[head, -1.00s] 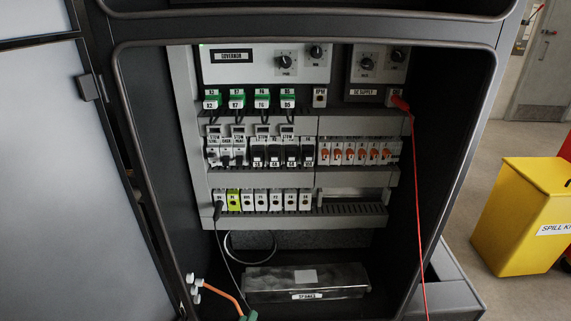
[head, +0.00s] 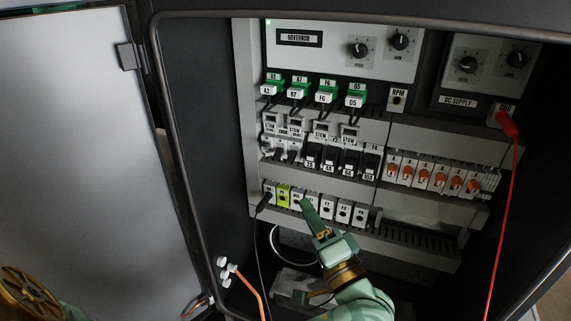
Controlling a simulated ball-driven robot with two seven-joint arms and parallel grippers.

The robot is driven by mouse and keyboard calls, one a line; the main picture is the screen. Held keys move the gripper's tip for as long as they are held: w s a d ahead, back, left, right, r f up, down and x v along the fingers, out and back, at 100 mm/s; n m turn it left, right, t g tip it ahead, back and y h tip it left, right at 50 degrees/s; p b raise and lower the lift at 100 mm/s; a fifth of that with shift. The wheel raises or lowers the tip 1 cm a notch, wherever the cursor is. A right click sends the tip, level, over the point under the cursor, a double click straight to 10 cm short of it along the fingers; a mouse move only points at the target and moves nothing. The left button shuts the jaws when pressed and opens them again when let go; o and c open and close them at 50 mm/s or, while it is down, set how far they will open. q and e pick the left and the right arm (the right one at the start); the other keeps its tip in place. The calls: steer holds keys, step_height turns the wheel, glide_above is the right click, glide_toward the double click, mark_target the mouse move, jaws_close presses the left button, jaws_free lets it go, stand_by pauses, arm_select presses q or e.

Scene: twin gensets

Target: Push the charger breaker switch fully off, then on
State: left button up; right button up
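A row of breakers sits on the middle rail of the open cabinet. At its left end are light-fronted breakers with small labels; the one that appears marked for the charger (head: 281,147) is among them, but its lettering is too small to be sure. I cannot tell its switch position. Black breakers (head: 345,160) stand to its right.
A yellow-green block (head: 283,195) and several white blocks (head: 343,211) line the lower rail. Orange switches (head: 424,177) are to the right. Green plugs (head: 327,92) sit above. A red lead (head: 504,205) hangs at right, an orange cable (head: 250,284) below. The door (head: 85,150) stands open at left.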

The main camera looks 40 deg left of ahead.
arm_select(q)
steer(key=x, duration=1.3)
steer(key=shift+a, duration=0.25)
jaws_close()
